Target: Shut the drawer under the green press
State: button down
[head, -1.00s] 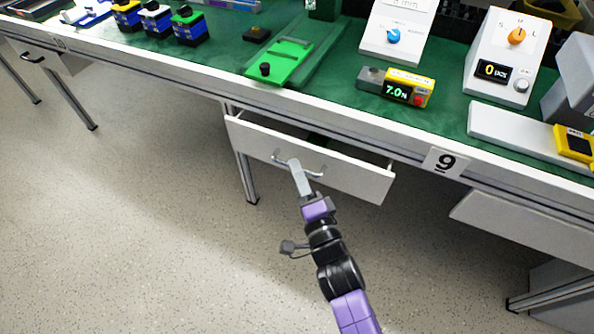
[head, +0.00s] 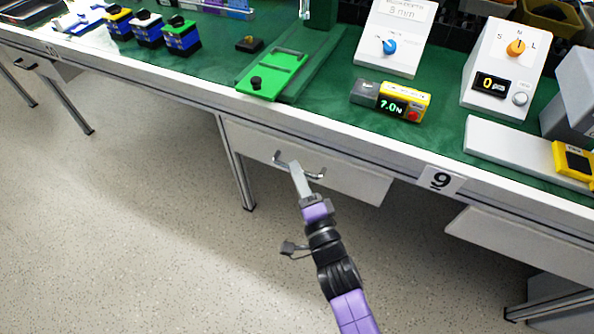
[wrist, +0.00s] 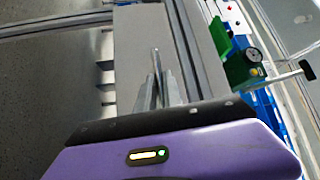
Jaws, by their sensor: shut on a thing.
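The white drawer (head: 350,186) hangs below the bench edge, under the green press (head: 272,75). Its front sits close up under the edge, and no open inside shows in the head view. I cannot tell whether a thin gap is left. My gripper (head: 295,167) is shut on the middle of the drawer's grey bar handle (head: 315,176); both handle ends show beside the fingers. In the wrist view, my fingers (wrist: 157,80) reach to the handle in front of the drawer's pale front (wrist: 135,40).
The bench front edge (head: 400,172) carries a number 9 plate (head: 440,180). Another drawer (head: 520,245) is to the right. A bench leg (head: 236,165) stands left of the drawer. The floor in front is clear.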

jog(key=shift+w+d, duration=0.15)
jog(key=shift+w, duration=0.05)
jog(key=c, duration=1.5)
grip_release()
jog(key=p+v, duration=0.1)
jog(key=v, duration=0.6)
jog(key=shift+s+d, duration=0.15)
jog(key=shift+s, duration=0.2)
